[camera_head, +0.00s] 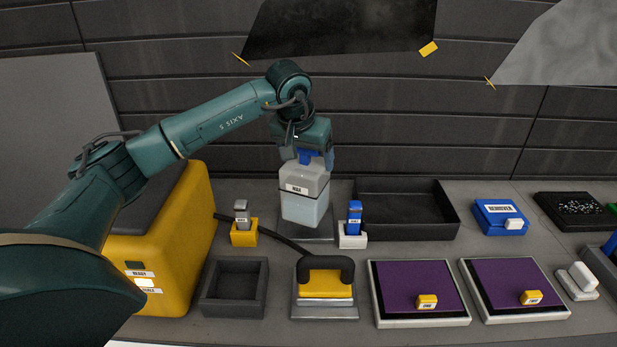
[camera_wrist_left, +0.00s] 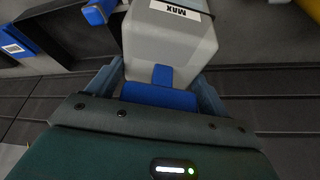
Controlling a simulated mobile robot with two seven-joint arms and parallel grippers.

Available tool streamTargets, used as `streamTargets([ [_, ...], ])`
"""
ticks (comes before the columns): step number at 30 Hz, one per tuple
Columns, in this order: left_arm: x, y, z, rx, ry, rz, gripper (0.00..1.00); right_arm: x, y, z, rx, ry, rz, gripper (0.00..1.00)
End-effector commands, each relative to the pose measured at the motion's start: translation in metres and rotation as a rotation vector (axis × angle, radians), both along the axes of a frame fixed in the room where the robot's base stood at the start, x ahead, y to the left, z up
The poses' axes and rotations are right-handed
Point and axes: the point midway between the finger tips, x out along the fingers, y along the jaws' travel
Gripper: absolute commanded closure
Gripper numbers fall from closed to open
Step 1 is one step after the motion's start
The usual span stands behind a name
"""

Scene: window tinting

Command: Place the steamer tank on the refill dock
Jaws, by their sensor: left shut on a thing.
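The steamer tank (camera_head: 305,208) is a pale box with a grey upper part, a "MAX" label and a blue grip on top. My left gripper (camera_head: 308,157) is shut on the blue grip from above, and the tank hangs roughly upright. In the left wrist view the tank (camera_wrist_left: 180,45) sits between the blue-grey fingers, the blue grip (camera_wrist_left: 160,93) between them. A flat grey plate (camera_head: 322,237), perhaps the refill dock, shows under the tank. The tank hides most of it, and I cannot tell whether they touch. My right gripper is not in view.
A blue tool in a white holder (camera_head: 353,240) stands close right of the tank, with a dark open tray (camera_head: 420,222) behind. A yellow holder (camera_head: 244,236) and the yellow steamer (camera_head: 185,240) are left. A black hose and a yellow-topped steam head (camera_head: 325,284) lie in front.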

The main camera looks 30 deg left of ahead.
Motion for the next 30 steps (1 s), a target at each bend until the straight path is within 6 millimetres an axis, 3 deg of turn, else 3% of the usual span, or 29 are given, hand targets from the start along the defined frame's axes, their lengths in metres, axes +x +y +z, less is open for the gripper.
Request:
streamTargets([
  [5,0.0,0.0,-0.011,0.0,-0.003,0.0,0.77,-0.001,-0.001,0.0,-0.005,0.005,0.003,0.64],
  [12,0.0,0.0,-0.042,0.0,-0.001,0.0,0.77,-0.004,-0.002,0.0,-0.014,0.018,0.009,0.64],
  [23,0.001,0.0,-0.047,0.0,-0.005,0.0,0.77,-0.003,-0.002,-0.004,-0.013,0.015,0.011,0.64],
  [24,0.0,0.0,-0.048,0.0,-0.001,0.0,0.19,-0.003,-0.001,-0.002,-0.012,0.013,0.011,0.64],
  [30,0.0,0.0,-0.047,0.0,-0.001,0.0,0.03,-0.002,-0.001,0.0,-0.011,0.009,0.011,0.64],
])
